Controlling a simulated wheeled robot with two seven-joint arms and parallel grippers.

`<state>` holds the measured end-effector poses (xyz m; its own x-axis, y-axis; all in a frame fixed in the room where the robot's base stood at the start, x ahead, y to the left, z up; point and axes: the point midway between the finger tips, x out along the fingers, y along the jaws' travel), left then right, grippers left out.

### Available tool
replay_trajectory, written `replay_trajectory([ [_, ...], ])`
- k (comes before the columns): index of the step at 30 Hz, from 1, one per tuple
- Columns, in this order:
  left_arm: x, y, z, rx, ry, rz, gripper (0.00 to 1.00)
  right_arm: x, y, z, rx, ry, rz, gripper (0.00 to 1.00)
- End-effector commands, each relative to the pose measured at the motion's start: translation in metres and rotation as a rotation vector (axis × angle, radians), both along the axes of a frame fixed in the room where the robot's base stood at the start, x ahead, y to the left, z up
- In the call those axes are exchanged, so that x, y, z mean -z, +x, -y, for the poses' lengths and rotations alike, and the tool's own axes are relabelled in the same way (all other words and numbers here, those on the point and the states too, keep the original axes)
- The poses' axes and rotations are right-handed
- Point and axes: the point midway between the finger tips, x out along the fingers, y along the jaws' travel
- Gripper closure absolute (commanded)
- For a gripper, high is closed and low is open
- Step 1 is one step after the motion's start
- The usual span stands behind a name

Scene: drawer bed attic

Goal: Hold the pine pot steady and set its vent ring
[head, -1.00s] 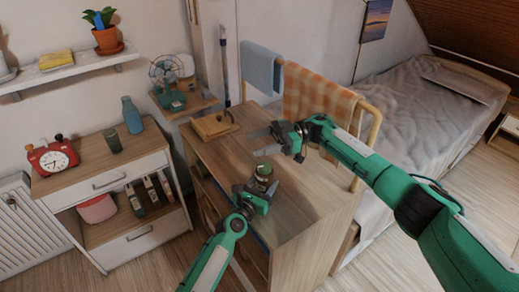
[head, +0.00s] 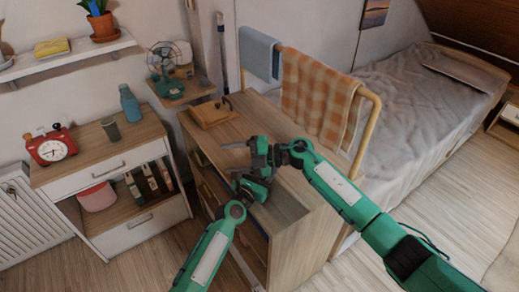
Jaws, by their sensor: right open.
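The pine pot is hidden in the head view now, behind my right gripper on the wooden cabinet top (head: 285,205). My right gripper (head: 243,156) is open over the middle of the cabinet top, with one pale finger pointing left. My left gripper (head: 250,185) is low at the front of the cabinet top, just below the right one. Its fingers are covered, so its hold on the pot cannot be seen. The vent ring cannot be made out.
A wooden board with a dark handle (head: 211,113) lies at the cabinet's back left. A rail with a blue towel (head: 259,53) and an orange checked cloth (head: 318,98) stands along the right edge.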

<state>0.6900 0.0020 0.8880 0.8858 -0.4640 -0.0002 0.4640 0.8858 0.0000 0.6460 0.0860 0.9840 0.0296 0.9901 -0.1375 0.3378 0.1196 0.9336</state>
Motion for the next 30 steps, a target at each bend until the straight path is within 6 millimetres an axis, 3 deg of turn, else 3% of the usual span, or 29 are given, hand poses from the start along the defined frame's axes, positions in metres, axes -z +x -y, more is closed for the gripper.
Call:
replay_trajectory([
  [8,0.000,0.000,0.000,0.000,0.000,-0.001,0.74,-0.005,-0.005,0.012,0.203,-0.050,0.640,0.41],
  [14,0.000,0.000,0.000,0.000,0.000,-0.001,0.74,-0.015,-0.007,0.042,0.365,-0.180,1.083,0.41],
  [18,0.000,0.000,0.000,0.000,0.000,-0.001,0.74,-0.016,-0.011,0.073,0.455,-0.332,1.359,0.41],
  [24,0.000,0.000,0.000,0.000,0.000,-0.001,0.74,0.003,-0.021,0.118,0.486,-0.582,1.631,0.41],
  [30,0.000,0.000,0.000,0.000,0.000,0.000,0.74,0.021,-0.029,0.145,0.456,-0.736,1.752,0.41],
])
